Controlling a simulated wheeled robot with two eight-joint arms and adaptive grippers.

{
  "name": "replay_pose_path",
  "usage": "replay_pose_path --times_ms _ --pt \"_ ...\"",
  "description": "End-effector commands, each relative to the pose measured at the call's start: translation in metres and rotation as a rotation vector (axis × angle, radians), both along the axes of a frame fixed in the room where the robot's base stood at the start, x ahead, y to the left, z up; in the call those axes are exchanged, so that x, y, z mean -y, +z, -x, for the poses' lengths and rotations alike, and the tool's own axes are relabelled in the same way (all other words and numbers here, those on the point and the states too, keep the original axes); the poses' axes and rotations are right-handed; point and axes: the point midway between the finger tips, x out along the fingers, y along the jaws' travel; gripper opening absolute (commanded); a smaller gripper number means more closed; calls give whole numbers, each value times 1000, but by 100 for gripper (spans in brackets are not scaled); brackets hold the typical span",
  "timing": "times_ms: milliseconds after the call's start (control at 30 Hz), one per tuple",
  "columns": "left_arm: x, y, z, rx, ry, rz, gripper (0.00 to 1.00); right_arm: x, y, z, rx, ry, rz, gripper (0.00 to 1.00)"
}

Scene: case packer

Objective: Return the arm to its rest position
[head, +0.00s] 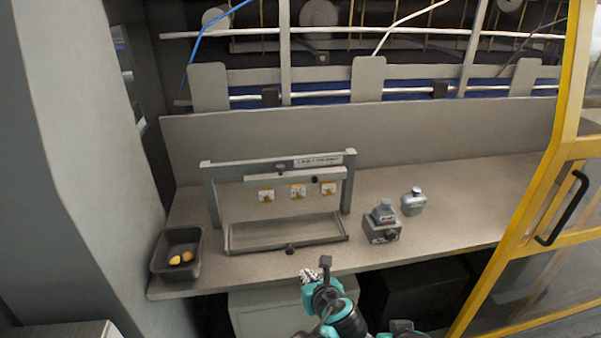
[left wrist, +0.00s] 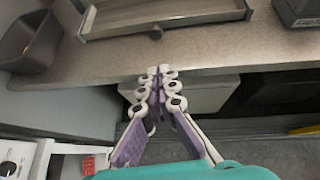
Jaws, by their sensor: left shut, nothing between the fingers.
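My left gripper (head: 312,275) is at the front edge of the counter (head: 440,210), low in the middle of the head view. In the left wrist view my left gripper (left wrist: 159,72) points at the counter's front edge, with its white and purple fingers together and nothing between them. A shallow drawer-like tray (head: 288,246) with a dark knob lies just beyond it. My right gripper is not seen in either view.
A dark bin (head: 158,262) with yellow items stands at the left end. A grey gantry frame (head: 280,169) with warning labels stands behind the tray. A small boxed device (head: 382,232) and a grey bottle (head: 413,204) stand at the right. A yellow-framed door (head: 545,190) borders the right side.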

Motion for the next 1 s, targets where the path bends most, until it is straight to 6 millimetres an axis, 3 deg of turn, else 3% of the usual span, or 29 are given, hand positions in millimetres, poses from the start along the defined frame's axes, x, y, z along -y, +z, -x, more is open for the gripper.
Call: replay_pose_path --times_ms 133,267,400,533,700,800,1000 --pt "-27 4 5 -3 112 145 0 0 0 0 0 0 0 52" --pt "-79 10 24 1 393 490 0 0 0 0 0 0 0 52" --pt "-135 14 62 42 811 959 0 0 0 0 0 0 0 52" --pt "-171 15 102 113 1221 1378 0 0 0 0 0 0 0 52" --pt "-194 14 145 221 1688 1823 0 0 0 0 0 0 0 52" --pt "-198 13 160 268 1873 1992 0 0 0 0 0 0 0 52" --pt "-200 13 169 306 2015 2120 0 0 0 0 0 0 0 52"
